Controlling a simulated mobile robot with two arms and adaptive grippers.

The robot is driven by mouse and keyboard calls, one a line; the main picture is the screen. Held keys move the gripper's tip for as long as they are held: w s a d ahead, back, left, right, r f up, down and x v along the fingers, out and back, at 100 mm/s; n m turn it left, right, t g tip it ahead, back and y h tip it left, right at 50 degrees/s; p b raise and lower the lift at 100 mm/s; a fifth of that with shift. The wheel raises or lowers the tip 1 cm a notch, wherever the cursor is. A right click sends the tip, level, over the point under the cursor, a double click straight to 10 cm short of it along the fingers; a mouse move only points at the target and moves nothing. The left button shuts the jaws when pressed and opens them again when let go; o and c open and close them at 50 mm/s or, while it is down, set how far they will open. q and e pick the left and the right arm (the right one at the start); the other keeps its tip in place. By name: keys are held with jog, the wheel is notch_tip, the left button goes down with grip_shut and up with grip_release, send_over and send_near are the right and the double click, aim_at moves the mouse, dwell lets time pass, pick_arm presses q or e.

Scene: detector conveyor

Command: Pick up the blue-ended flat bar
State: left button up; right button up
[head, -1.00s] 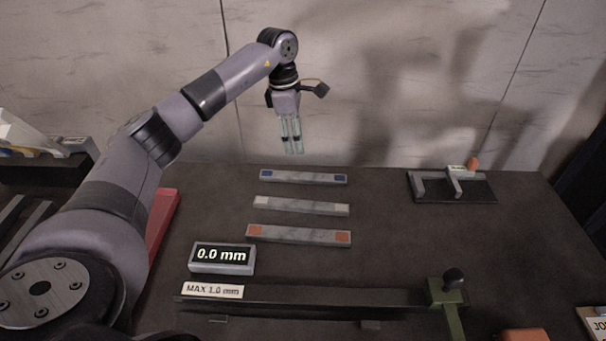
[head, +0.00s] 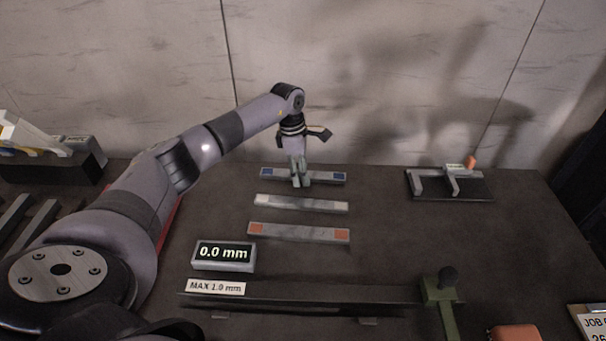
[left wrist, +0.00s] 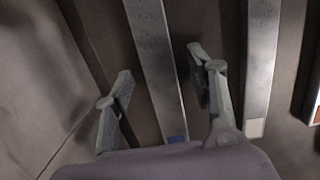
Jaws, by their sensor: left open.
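The blue-ended flat bar (head: 325,177) lies on the dark table, the farthest of three grey bars. It also shows in the left wrist view (left wrist: 158,75), running between the two fingers with one blue end (left wrist: 177,138) near the gripper body. My left gripper (head: 300,183) is open and points down at the middle of this bar. It also shows in the left wrist view (left wrist: 160,70), with a finger on each side of the bar. I cannot tell whether either finger touches it. My right gripper is not in view.
The white-ended bar (head: 302,204) and the orange-ended bar (head: 298,232) lie nearer. A display (head: 223,256) reads 0.0 mm. A long dark rail (head: 330,297) with a green clamp (head: 438,290) is in front. A grey fixture (head: 450,184) stands at right. The wall is close behind.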

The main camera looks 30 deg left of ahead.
pick_arm(q)
jog(key=shift+c, duration=0.2)
grip_shut()
dwell(0.4)
dwell(0.4)
jog(key=shift+w+r, duration=0.15)
